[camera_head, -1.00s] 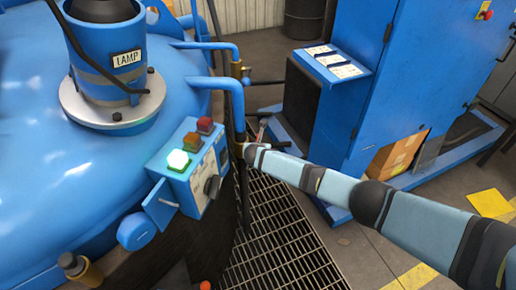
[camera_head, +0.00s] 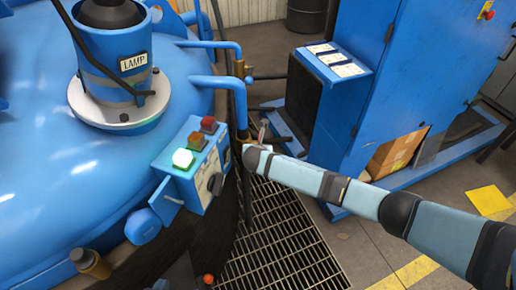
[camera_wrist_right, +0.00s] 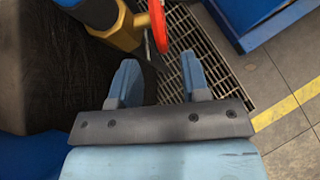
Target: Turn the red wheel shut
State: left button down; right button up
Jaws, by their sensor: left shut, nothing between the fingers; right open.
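The red wheel (camera_wrist_right: 158,25) shows partly, narrow and nearly edge-on, at the top of the right wrist view. It is beside a yellow-brass body (camera_wrist_right: 122,30). My right gripper (camera_wrist_right: 162,78) is open, its two light-blue fingers pointing toward the wheel. The wheel is ahead of the fingers, with a gap in the picture and nothing between them. In the head view my right arm comes in from the right and ends by a brass fitting on a pipe; its fingers and the wheel cannot be made out clearly there. I cannot make out my left gripper.
A blue furnace lid with a lamp housing (camera_head: 113,75) fills the left. A button box (camera_head: 196,165) with a lit green button stands at its edge. A floor grating (camera_head: 282,240) lies below my arm. A blue cabinet (camera_head: 385,90) stands behind it.

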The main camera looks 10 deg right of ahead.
jog(key=v, duration=0.4)
jog(key=shift+s, duration=0.1)
dwell(0.3)
jog(key=s+a+f+m+g+y+p, duration=0.1)
jog(key=s+a+m+y+p, duration=0.2)
jog(key=s+m, duration=0.55)
jog(key=s+a+f+m+y+p, duration=0.1)
jog(key=s+a+m+y+p, duration=0.3)
jog(key=s, duration=0.7)
jog(key=s+d+r+m, duration=0.2)
jog(key=s+d+m, duration=0.2)
jog(key=s+m, duration=0.1)
jog(key=s+d+r+m+t+p, duration=0.1)
jog(key=s+d+r+m, duration=0.1)
jog(key=s+d+m, duration=0.3)
jog(key=s+d+r+m+t+h+p, duration=0.1)
jog(key=s+d+r+m, duration=0.1)
jog(key=s+d+m, duration=0.2)
jog(key=s+m, duration=0.2)
jog(key=m, duration=0.1)
jog(key=shift+s+d+r, duration=0.25)
jog(key=shift+s+r, duration=0.05)
jog(key=shift+s, duration=0.1)
